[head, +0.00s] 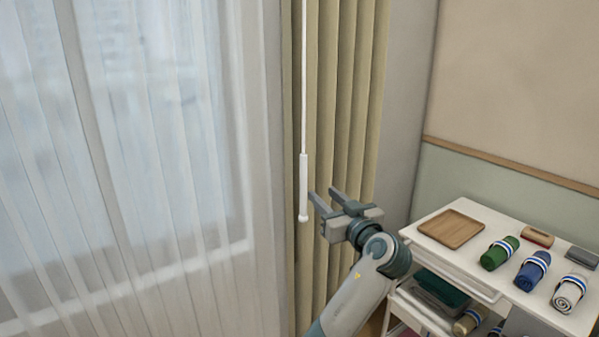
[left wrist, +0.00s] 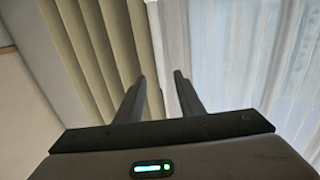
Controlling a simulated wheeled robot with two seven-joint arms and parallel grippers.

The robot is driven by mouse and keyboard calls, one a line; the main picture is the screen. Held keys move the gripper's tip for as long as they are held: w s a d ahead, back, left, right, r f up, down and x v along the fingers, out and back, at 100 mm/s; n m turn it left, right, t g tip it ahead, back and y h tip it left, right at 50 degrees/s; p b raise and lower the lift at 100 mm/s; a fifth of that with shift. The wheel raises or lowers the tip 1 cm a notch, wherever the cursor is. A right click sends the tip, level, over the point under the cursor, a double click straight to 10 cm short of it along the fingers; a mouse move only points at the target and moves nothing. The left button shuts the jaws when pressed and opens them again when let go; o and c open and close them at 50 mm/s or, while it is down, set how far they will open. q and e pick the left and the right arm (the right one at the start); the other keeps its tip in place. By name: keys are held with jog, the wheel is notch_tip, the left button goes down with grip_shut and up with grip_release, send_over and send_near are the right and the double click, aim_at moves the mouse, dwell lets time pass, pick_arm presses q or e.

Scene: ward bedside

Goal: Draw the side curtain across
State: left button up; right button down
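The side curtain (head: 345,100) is beige and hangs gathered in narrow vertical folds beside the window; its folds also show in the left wrist view (left wrist: 110,35). A white pull wand (head: 303,185) with a thicker lower grip and a rounded end hangs in front of the curtain's left edge. My left gripper (head: 322,193) is open, just right of the wand's lower part, in front of the folds. My right gripper is not in view.
A sheer white curtain (head: 140,150) covers the window on the left. A white trolley (head: 450,258) stands at the right, close to my left arm, with a wooden tray (head: 454,228) and rolled green (head: 499,253), blue (head: 531,271) and white (head: 568,294) towels.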

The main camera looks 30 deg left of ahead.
pick_arm(q)
jog(key=p+x, duration=0.8)
jog(key=x, duration=0.9)
jog(key=shift+a, duration=0.15)
grip_shut()
